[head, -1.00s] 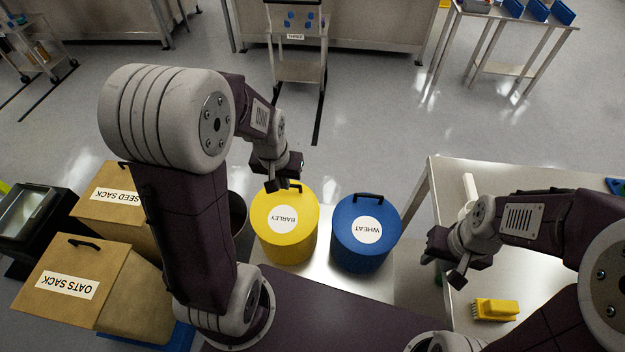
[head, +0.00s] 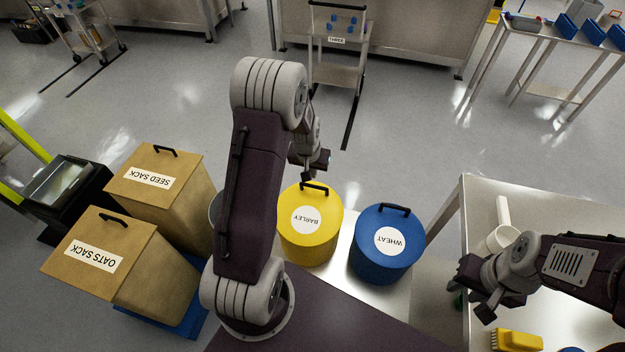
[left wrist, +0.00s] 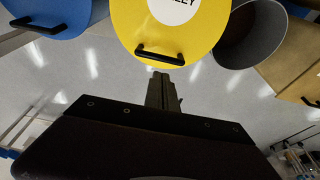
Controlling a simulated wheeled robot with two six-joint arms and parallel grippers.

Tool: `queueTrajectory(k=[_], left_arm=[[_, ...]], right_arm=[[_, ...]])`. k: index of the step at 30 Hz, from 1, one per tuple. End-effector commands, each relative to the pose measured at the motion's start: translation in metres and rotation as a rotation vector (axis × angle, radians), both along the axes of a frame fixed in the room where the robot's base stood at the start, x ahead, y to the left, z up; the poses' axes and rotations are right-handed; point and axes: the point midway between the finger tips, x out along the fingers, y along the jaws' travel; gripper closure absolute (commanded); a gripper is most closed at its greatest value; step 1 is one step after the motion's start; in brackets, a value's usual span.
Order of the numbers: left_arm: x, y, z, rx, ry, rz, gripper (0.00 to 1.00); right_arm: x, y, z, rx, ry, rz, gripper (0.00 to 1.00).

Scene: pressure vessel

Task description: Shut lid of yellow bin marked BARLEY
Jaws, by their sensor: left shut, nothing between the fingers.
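The yellow bin (head: 306,243) marked BARLEY stands beside the blue WHEAT bin. Its yellow lid (head: 289,205), with a black handle (head: 314,186), lies flat over the top with no gap that I can see. The lid also shows in the left wrist view (left wrist: 130,22), with its handle (left wrist: 168,51) near the fingers. My left gripper (head: 320,165) is shut and empty, just beyond the lid's handle edge. Its fingers show in the left wrist view (left wrist: 162,92), apart from the handle. My right gripper (head: 474,290) is over the right table; its jaw opening is unclear.
The blue WHEAT bin (head: 384,262) stands right of the yellow bin. A SEED SACK box (head: 185,195) and an OATS SACK box (head: 150,275) stand left. The right table (head: 490,200) carries a yellow brush (head: 517,341).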

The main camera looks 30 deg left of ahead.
Motion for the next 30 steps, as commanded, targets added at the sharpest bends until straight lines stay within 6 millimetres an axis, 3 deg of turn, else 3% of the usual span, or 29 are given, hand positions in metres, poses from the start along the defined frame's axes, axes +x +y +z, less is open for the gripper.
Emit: queueTrajectory(k=[3, 9, 22, 30], left_arm=[[0.002, 0.0, -0.022, -0.001, 0.004, 0.0, 1.0], [0.001, -0.001, -0.046, 0.0, 0.001, -0.001, 1.0], [0.002, 0.0, -0.051, 0.0, -0.001, 0.0, 1.0], [0.012, 0.002, -0.087, 0.0, 0.0, -0.001, 1.0]], right_arm=[[0.0, 0.0, 0.003, 0.0, 0.0, 0.0, 0.66], [0.0, 0.0, 0.004, 0.0, 0.0, 0.0, 0.66], [0.0, 0.0, 0.002, 0.0, 0.0, 0.0, 0.66], [0.0, 0.0, -0.026, 0.0, 0.0, 0.0, 0.66]])
